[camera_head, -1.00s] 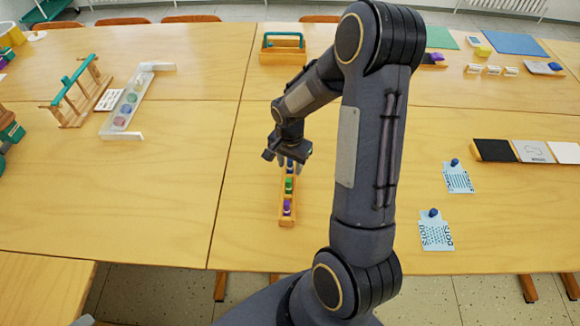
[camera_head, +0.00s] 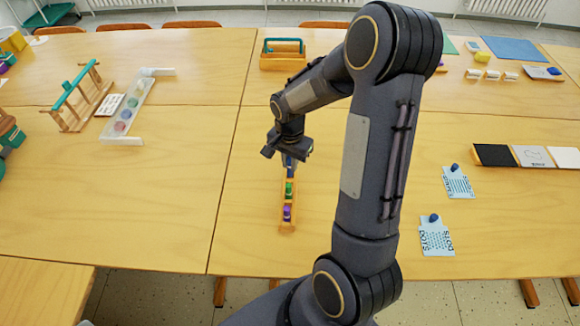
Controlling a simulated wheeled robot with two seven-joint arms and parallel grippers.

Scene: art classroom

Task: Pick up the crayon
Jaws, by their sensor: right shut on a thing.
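A narrow wooden holder (camera_head: 287,227) on the table holds short crayons in a row. A purple crayon (camera_head: 287,213) is at the near end, a green crayon (camera_head: 289,189) is in the middle, and a blue crayon (camera_head: 291,173) is toward the far end. My right gripper (camera_head: 289,160) points down over the far end of the holder. It is shut on a crayon there, mostly hidden by the fingers, and its colour is hard to tell. My left gripper is not in view.
A wooden caddy with a teal handle (camera_head: 283,42) stands behind. A wooden rack (camera_head: 75,97) and a clear paint stand (camera_head: 125,115) are at left. Blue cards (camera_head: 437,240) with small blue pieces lie at right. The table left of the holder is clear.

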